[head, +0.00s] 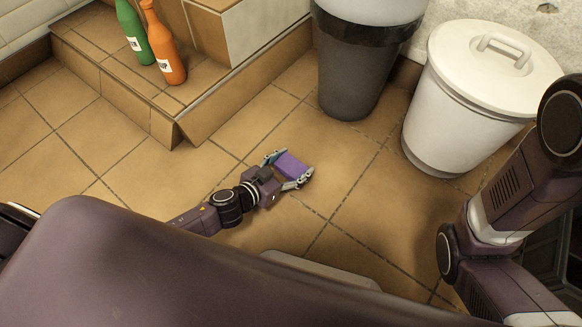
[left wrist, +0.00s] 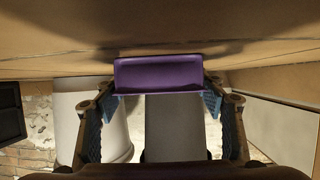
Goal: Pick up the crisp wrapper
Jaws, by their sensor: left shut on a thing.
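The crisp wrapper (head: 291,165) is a small purple, box-like packet. It sits between the fingers of my left gripper (head: 289,172), low over or at the tiled floor in the head view; I cannot tell whether it touches the floor. In the left wrist view the purple wrapper (left wrist: 158,74) spans the gap between the two blue-padded fingertips of my left gripper (left wrist: 160,105), which is shut on it. My right arm shows at the right of the head view, but its gripper is out of the picture.
A dark grey bin (head: 352,75) and a white lidded bin (head: 462,110) stand beyond the gripper. A green bottle (head: 134,35) and an orange bottle (head: 163,45) stand on a tiled step (head: 110,60) at upper left. The floor (head: 300,230) around the gripper is clear.

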